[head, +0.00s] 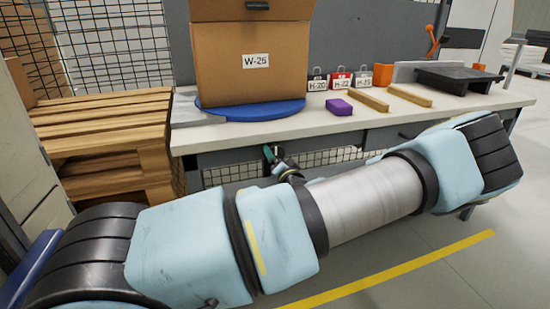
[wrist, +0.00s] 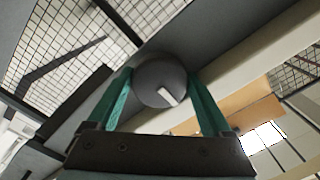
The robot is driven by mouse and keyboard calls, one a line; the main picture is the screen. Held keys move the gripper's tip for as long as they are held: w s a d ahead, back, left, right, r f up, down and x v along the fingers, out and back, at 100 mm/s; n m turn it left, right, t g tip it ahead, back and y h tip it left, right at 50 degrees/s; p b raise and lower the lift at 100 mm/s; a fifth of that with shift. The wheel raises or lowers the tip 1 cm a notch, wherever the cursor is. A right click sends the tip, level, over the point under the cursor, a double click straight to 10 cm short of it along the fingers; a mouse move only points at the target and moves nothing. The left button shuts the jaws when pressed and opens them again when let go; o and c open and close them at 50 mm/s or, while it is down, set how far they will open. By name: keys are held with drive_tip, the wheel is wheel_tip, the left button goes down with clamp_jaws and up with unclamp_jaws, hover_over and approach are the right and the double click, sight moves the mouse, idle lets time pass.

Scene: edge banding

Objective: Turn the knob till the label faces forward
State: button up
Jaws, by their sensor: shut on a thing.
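The round dark grey knob (wrist: 160,80), with a white mark on its lower right face, sits between the teal fingers of my gripper (wrist: 162,88) in the wrist view. The gripper is shut on it. In the head view my gripper (head: 270,155) is below the bench's front edge, and I cannot make out the knob there. A cardboard box (head: 225,85) stands on a blue turntable (head: 250,110) on the bench. Its white label (head: 255,61), reading W-25, shows on the side toward my head camera.
The bench (head: 450,113) also holds a purple block (head: 339,107), two wooden strips (head: 370,102), several small tagged items and a black device (head: 458,78). Stacked wooden pallets (head: 100,140) stand at left. A grey drawer front (head: 405,133) is under the benchtop.

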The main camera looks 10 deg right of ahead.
idle(0.3)
drive_tip(key=o, duration=1.2)
drive_tip(key=shift+c, duration=0.2)
drive_tip(key=shift+s, duration=0.1)
drive_tip(key=s+d+b, duration=0.1)
drive_tip(key=s, duration=0.9)
drive_tip(key=shift+s+d+b, duration=0.2)
drive_tip(key=shift+s+b, duration=0.1)
